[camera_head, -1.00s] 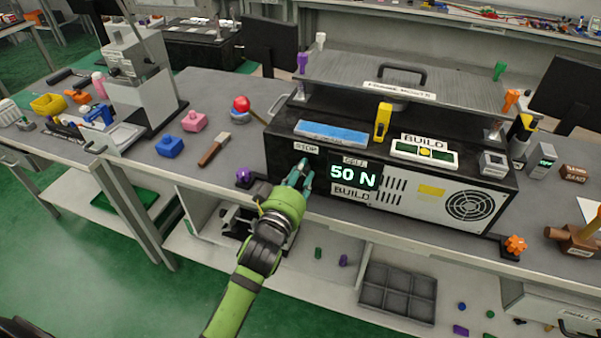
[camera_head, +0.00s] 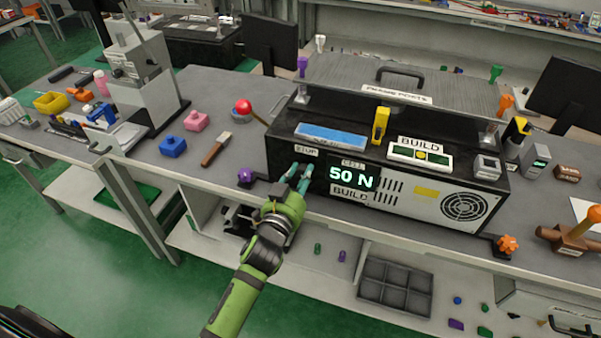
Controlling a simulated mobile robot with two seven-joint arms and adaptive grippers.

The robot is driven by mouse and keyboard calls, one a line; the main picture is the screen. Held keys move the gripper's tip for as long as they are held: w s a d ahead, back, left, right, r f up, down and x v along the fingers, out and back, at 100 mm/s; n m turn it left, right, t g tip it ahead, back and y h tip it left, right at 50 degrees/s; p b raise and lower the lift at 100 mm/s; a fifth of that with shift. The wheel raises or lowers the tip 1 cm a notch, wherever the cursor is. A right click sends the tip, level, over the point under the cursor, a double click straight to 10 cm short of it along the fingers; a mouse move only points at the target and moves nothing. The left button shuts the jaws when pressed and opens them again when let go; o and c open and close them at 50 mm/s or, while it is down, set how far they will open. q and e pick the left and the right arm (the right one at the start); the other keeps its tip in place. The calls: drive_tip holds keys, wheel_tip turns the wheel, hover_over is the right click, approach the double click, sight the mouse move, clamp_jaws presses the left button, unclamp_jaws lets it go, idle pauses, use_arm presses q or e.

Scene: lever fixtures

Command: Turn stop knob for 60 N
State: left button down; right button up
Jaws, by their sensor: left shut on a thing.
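The black machine (camera_head: 463,176) stands on the grey bench, with a STOP label (camera_head: 307,151) on the left of its front. The lit display (camera_head: 351,178) beside it reads 50 N, with a BUILD label under it. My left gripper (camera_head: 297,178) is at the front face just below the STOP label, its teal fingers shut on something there. The stop knob itself is hidden behind the fingers. My right gripper is not in view.
A purple knob (camera_head: 246,175) sits at the bench edge left of my gripper, and an orange knob (camera_head: 507,243) at the machine's right end. A red-topped lever (camera_head: 244,106) stands behind. A grey compartment tray (camera_head: 395,288) lies on the lower shelf.

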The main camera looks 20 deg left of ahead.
use_arm(q)
drive_tip(key=shift+w+r+m, duration=0.1)
drive_tip(key=shift+r+m, duration=0.3)
drive_tip(key=shift+m, duration=0.5)
drive_tip(key=c, duration=1)
unclamp_jaws()
drive_tip(key=shift+f, duration=0.15)
drive_tip(key=shift+f, duration=0.1)
drive_tip(key=shift+s+f, duration=0.1)
drive_tip(key=shift+s, duration=0.35)
drive_tip(key=s, duration=1.1)
drive_tip(key=shift+s+a, duration=0.1)
drive_tip(key=shift+a, duration=0.1)
